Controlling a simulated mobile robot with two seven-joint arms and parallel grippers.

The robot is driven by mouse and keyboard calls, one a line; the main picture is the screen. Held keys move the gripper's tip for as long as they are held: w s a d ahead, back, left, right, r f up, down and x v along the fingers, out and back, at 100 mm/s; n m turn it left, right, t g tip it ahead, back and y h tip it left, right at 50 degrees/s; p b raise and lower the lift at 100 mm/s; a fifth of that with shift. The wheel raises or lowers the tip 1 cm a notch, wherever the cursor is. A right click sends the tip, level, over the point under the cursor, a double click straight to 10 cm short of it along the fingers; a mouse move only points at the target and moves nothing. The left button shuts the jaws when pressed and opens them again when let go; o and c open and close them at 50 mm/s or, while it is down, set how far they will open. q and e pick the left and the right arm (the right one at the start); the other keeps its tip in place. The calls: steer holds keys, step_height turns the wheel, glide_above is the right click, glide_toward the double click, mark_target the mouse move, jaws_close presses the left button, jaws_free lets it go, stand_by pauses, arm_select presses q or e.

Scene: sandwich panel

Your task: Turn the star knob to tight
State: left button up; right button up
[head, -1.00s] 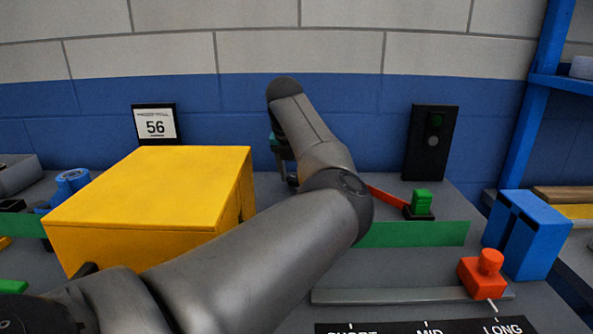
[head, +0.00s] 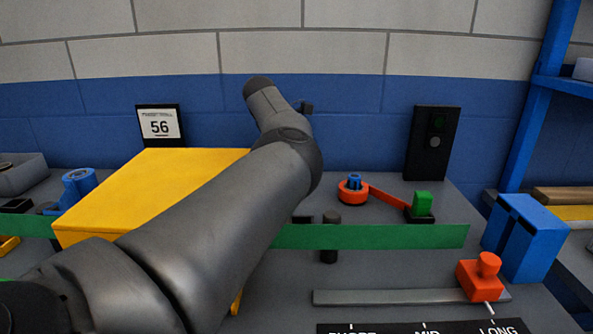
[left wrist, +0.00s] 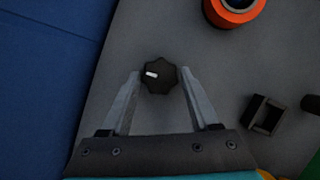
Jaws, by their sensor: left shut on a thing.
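The star knob (left wrist: 159,82) is black and lobed, with a white pointer mark that points left in the left wrist view. My left gripper (left wrist: 161,74) has one finger on each side of it and is shut on it. No "tight" label shows in either view. In the head view my left arm comes in from the left and hides both the knob and the gripper fingers. My right gripper is in neither view.
A yellow box (head: 140,190) stands behind my left arm. An orange ring with a blue centre (head: 352,190) joins a red lever and green block (head: 422,204). A green strip (head: 400,236), a red slider (head: 479,280) and a blue box (head: 524,240) lie to the right.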

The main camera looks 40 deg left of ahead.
arm_select(q)
steer(key=shift+m, duration=0.6)
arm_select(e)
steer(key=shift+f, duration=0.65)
arm_select(q)
steer(key=o, duration=1.4)
steer(key=shift+c, duration=0.2)
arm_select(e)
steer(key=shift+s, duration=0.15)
arm_select(q)
steer(key=shift+r, duration=0.1)
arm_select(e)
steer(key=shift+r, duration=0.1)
arm_select(q)
steer(key=shift+a+r+p, duration=0.1)
steer(key=shift+r+p, duration=0.1)
steer(key=shift+p, duration=0.1)
steer(key=p+v, duration=0.4)
steer(key=v, duration=1)
steer(key=shift+a+r, duration=0.3)
steer(key=shift+r, duration=0.05)
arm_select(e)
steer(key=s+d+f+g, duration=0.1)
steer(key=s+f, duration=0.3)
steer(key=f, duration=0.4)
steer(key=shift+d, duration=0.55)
